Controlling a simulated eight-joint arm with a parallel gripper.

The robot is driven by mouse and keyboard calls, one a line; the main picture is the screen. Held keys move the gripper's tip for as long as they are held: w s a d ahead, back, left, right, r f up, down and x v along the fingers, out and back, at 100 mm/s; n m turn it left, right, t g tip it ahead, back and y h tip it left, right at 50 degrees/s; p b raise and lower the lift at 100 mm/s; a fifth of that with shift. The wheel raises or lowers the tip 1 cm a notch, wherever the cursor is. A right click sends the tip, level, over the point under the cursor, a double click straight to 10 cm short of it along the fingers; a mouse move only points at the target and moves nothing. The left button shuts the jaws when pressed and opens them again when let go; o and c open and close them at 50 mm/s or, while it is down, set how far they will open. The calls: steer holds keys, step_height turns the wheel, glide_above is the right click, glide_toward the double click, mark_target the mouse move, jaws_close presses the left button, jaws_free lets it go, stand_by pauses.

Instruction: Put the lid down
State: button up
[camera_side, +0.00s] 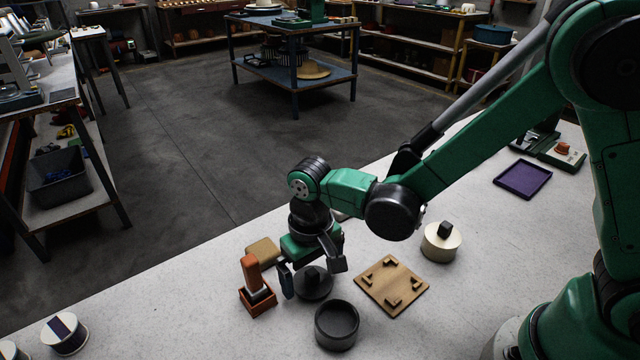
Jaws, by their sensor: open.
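A dark grey round lid (314,287) with a raised knob sits low, apparently flat on the pale worktop. My gripper (311,279) is directly above it, pointing down and open, with one finger on each side of the knob. The fingers look apart from the knob, though the near contact is hard to judge. A dark round pot (336,339) stands open and empty just in front and to the right of the lid. A square wooden board (391,284) with several corner blocks lies bare to the right.
An orange-brown block in a small tray (257,304) stands close left of my gripper, with a tan block (263,250) behind it. A cream round box (440,247) with a black knob stands right. A purple tray (522,179) lies farther back. The front left worktop is mostly clear.

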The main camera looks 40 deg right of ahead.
mark_target(312, 272)
step_height(312, 272, up, 11)
steer(key=s+d+r+t, duration=0.1)
steer(key=s+d+t, duration=0.1)
steer(key=d, duration=0.4)
steer(key=s+d+r+t, duration=0.1)
steer(key=d+t, duration=0.4)
steer(key=d, duration=0.1)
steer(key=shift+s+d, duration=0.25)
steer(key=shift+s, duration=0.15)
